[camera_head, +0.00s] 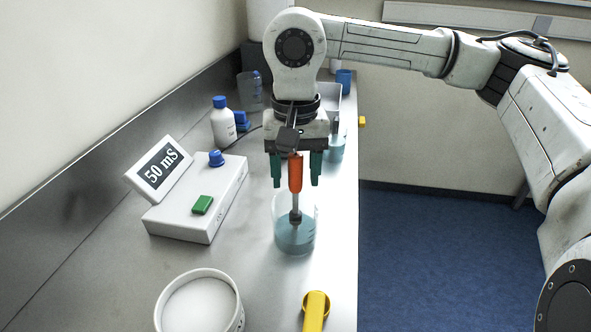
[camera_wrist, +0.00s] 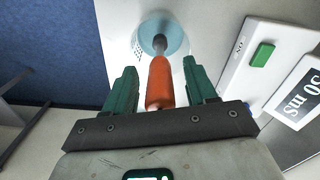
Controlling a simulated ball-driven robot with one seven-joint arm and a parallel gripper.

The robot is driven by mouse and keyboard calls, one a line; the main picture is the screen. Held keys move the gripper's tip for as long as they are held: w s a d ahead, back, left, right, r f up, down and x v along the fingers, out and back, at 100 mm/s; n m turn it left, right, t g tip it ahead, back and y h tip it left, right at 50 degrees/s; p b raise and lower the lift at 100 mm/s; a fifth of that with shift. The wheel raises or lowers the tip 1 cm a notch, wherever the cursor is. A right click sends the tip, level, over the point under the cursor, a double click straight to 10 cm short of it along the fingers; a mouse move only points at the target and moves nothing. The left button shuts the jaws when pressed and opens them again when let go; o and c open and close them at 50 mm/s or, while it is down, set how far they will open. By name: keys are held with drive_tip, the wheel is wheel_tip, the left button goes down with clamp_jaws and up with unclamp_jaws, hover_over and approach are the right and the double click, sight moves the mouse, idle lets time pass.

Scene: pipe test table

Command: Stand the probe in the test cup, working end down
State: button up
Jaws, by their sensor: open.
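The probe (camera_head: 295,174) has an orange handle and a grey shaft. It stands about upright, its dark lower end down in the blue liquid of the clear test cup (camera_head: 283,215). My gripper (camera_head: 296,183) is above the cup, fingers pointing down. Its green fingers are open on either side of the orange handle, with gaps visible. In the wrist view the probe (camera_wrist: 160,82) lies between the spread fingers (camera_wrist: 157,82), its shaft reaching into the round cup (camera_wrist: 176,38). Whether the tip touches the cup's bottom cannot be told.
A white meter (camera_head: 190,220) reading "50 mS" stands left of the cup. A white tub (camera_head: 236,318) and a yellow scoop (camera_head: 315,310) are in front. A blue-capped bottle (camera_head: 223,125) and other containers stand behind. The bench's right edge is close to the cup.

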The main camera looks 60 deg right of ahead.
wheel_tip(320, 180, up, 11)
drive_tip(key=shift+f, duration=0.1)
idle(0.5)
idle(0.5)
